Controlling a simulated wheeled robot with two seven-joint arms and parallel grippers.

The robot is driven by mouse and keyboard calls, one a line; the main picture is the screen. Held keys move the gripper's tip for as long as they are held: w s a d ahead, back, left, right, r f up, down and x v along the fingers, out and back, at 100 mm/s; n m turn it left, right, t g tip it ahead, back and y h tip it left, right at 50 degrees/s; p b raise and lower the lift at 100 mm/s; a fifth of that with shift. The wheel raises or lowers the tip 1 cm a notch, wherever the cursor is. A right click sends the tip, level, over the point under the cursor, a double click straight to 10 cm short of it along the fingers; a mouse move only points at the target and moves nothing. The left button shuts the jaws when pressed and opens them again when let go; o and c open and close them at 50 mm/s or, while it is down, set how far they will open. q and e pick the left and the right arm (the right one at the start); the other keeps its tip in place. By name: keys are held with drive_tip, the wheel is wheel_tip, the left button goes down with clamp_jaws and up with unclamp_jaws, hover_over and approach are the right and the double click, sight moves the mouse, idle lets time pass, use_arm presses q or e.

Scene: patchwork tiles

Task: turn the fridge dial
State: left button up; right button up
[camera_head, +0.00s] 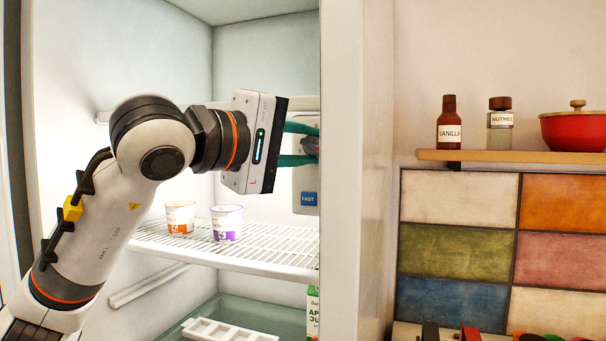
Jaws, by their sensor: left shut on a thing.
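The fridge dial (311,146) is a dark grey knob on a pale panel (305,181) inside the open fridge, at the right inner wall. The panel carries a blue label reading FAST (309,199). My left gripper (306,145) reaches in from the left, and its green fingers are shut on the dial, one above and one below. The fridge's front edge hides the right part of the panel and perhaps of the dial. My right gripper is not in view.
Two yogurt cups, orange (180,218) and purple (227,224), stand on the wire shelf (275,250) below my arm. A juice carton (313,312) and a white tray (222,330) are lower down. The fridge's side wall (342,190) stands right of the gripper.

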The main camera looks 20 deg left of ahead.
use_arm(q)
drive_tip(key=shift+n+t+h+b, duration=0.3)
drive_tip(key=shift+n+t+b, duration=0.3)
drive_tip(key=shift+n+b, duration=0.75)
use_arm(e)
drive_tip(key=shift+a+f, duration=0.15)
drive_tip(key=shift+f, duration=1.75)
use_arm(q)
drive_tip(key=o, duration=1)
drive_tip(key=shift+f, duration=0.1)
drive_tip(key=shift+c, duration=0.2)
